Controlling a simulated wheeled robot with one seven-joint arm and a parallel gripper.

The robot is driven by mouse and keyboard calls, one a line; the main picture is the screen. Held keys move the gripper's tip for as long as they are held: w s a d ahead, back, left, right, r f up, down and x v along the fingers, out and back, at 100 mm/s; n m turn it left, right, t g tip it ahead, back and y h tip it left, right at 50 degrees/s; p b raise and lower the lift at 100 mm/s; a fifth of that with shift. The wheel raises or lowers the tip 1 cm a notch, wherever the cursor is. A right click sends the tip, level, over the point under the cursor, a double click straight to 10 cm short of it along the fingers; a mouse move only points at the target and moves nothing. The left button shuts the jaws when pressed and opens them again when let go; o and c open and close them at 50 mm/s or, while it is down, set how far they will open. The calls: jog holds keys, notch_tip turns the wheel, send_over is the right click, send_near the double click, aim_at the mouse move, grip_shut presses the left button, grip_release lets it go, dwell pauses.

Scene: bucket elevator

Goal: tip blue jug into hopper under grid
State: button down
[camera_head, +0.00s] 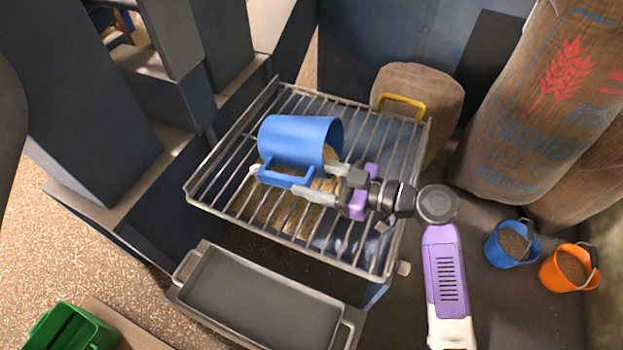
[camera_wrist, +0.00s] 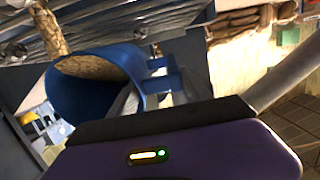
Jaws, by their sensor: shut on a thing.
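The blue jug (camera_head: 292,141) lies tipped on its side above the metal grid (camera_head: 232,187), its mouth turned to the right. My gripper (camera_head: 318,182) is shut on the jug's blue handle (camera_head: 286,177). Tan grain (camera_head: 328,163) shows at the jug's mouth, and more grain lies under the bars in the hopper (camera_head: 385,160). In the wrist view the jug (camera_wrist: 92,95) has its mouth low in front of the camera, with grain inside and a stream of grain (camera_wrist: 50,33) at its lip. How much grain is left in the jug is hidden.
A grey tray (camera_head: 265,300) sits at the hopper's front. A yellow handle (camera_head: 401,105) stands at the grid's back right corner. A blue bucket (camera_head: 510,245) and an orange bucket (camera_head: 566,268) stand on the floor at right, below large sacks (camera_head: 545,110). A green crate (camera_head: 72,330) is at lower left.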

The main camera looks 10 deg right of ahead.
jog(key=shift+s+d+f+t+y+b, duration=0.1)
jog(key=shift+s+d+t+y+b, duration=0.35)
jog(key=shift+b, duration=2.15)
jog(key=shift+d+r+y+b, duration=0.1)
jog(key=shift+r+y+b, duration=0.1)
jog(key=shift+y+b, duration=0.35)
